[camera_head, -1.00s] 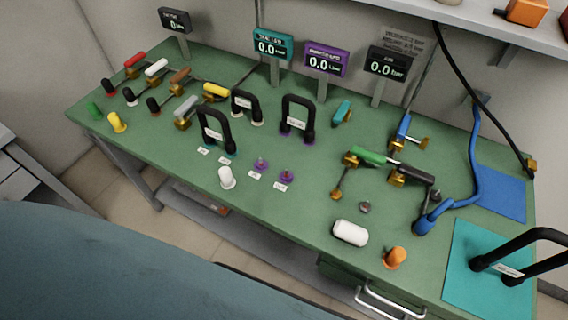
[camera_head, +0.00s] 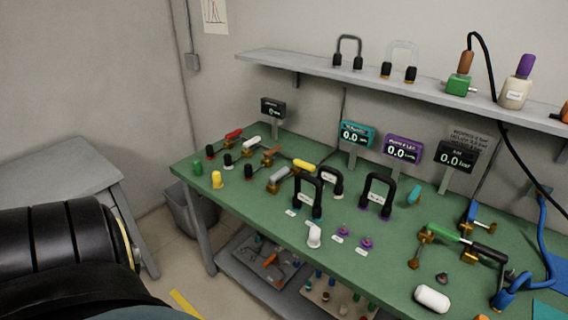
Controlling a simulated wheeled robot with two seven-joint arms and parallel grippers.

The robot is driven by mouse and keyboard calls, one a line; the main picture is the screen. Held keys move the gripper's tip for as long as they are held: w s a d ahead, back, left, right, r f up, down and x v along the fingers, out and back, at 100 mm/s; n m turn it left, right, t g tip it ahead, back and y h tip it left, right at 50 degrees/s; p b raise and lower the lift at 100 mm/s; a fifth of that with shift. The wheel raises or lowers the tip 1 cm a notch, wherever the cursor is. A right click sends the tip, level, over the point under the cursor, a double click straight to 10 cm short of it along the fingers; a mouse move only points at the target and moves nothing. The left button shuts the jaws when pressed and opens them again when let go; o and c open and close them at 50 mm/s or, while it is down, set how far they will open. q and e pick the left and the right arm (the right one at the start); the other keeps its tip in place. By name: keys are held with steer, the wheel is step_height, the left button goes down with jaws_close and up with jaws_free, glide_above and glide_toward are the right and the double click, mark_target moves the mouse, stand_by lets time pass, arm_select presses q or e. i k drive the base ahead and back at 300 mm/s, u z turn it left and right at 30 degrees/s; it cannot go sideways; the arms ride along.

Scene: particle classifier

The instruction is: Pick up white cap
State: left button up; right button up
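A small white upright cap-like piece (camera_head: 314,236) stands near the front edge of the green table (camera_head: 265,222), in front of a black-handled loop. A larger white rounded cylinder (camera_head: 432,298) lies on its side near the front edge, further right. I cannot tell for certain from the picture which one is the white cap; the small upright piece looks most like one. Neither of my grippers is in view, and nothing touches either white piece.
Valves with coloured handles, green (camera_head: 198,167) and yellow (camera_head: 217,180) caps, black loops (camera_head: 375,195) and displays (camera_head: 402,149) crowd the table. A shelf (camera_head: 400,88) hangs above. A grey side table (camera_head: 75,170) and a bin (camera_head: 188,207) stand left.

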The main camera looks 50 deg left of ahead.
mark_target(314, 233)
steer(key=k, duration=0.3)
steer(key=u, duration=1)
